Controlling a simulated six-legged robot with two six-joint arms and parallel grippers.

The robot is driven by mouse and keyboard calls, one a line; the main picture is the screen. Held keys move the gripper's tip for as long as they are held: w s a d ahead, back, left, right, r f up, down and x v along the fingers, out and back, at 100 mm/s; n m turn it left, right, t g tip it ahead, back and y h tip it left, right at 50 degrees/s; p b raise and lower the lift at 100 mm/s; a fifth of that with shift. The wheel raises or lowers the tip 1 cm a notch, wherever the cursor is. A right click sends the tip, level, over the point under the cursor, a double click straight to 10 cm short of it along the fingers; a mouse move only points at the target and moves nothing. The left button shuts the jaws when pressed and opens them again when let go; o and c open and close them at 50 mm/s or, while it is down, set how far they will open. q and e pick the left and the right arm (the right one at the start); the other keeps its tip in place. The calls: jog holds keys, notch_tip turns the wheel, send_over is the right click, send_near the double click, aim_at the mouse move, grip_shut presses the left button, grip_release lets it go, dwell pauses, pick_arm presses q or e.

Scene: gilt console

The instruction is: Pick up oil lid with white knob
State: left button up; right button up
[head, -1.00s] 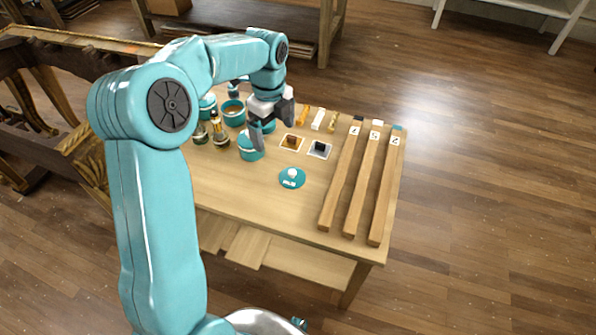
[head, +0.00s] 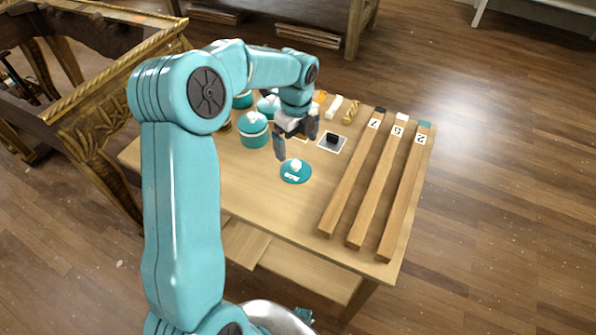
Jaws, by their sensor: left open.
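A round teal lid with a white knob and a white label (head: 296,173) lies flat on the wooden table (head: 245,185). The label's writing is too small to read. My left gripper (head: 296,141) is open and empty, just behind and above this lid, with its fingers pointing down. It appears apart from the lid. A teal jar (head: 255,137) with a white-knobbed lid on it stands left of the gripper. Another teal jar (head: 268,104) with a pale top stands behind it, partly hidden by my arm. My right gripper is out of view.
Three long wooden bars with numbered tags, one of them the left bar (head: 350,180), lie at the right. A dark block on a pale square (head: 332,140) is right of the gripper. A gilt console (head: 95,90) stands left. Bare tabletop lies in front of the lid.

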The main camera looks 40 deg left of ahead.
aim_at(296, 164)
pick_arm(q)
jog(key=f, duration=0.2)
jog(key=shift+s+f, duration=0.2)
jog(key=shift+f, duration=0.2)
notch_tip(296, 164, down, 6)
jog(key=shift+b, duration=0.7)
jog(key=c, duration=0.8)
